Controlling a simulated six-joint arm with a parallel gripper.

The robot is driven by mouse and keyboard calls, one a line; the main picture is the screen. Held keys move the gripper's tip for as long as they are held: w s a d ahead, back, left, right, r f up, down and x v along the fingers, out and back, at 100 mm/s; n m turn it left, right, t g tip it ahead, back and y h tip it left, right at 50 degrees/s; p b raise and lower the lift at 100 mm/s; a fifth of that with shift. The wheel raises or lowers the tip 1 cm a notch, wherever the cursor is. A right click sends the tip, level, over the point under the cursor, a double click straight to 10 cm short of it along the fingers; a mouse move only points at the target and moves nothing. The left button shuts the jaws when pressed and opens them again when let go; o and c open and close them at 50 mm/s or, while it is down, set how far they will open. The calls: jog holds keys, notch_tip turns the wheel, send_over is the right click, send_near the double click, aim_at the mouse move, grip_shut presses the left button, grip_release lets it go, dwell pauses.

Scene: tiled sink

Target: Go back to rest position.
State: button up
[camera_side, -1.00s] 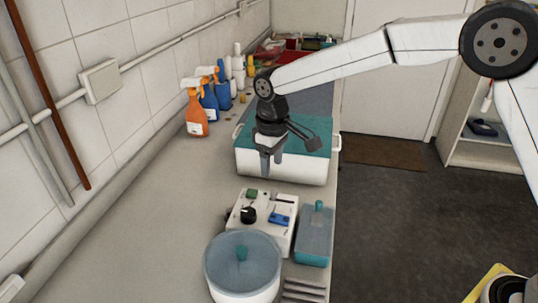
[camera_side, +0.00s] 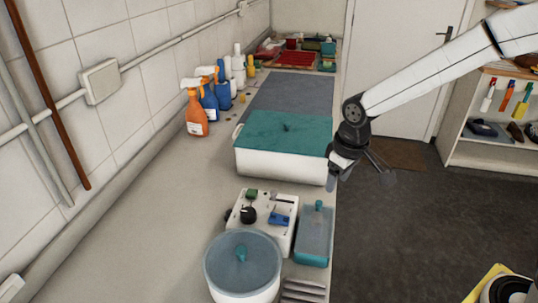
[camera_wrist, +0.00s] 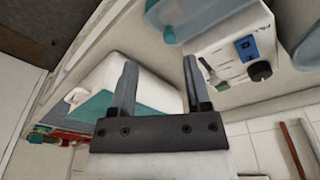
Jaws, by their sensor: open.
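My gripper (camera_side: 335,181) hangs at the right edge of the counter in the side view, just right of the white tub with the teal lid (camera_side: 285,133). In the wrist view my gripper (camera_wrist: 159,60) shows two grey fingers apart with nothing between them. The tub's white side (camera_wrist: 150,82) appears behind and beside the left finger. The teal lid lies on the tub with a small dark knob in its middle.
Spray bottles (camera_side: 196,112) line the wall. Open floor (camera_side: 420,230) lies to the right.

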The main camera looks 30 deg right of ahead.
jog(key=s+d+f+m, duration=0.1)
jog(key=s+d, duration=0.1)
jog(key=s, duration=0.3)
jog(key=s+d+f+m+t, duration=0.1)
jog(key=s+d+f, duration=0.1)
jog(key=s, duration=0.4)
jog(key=shift+d, duration=0.7)
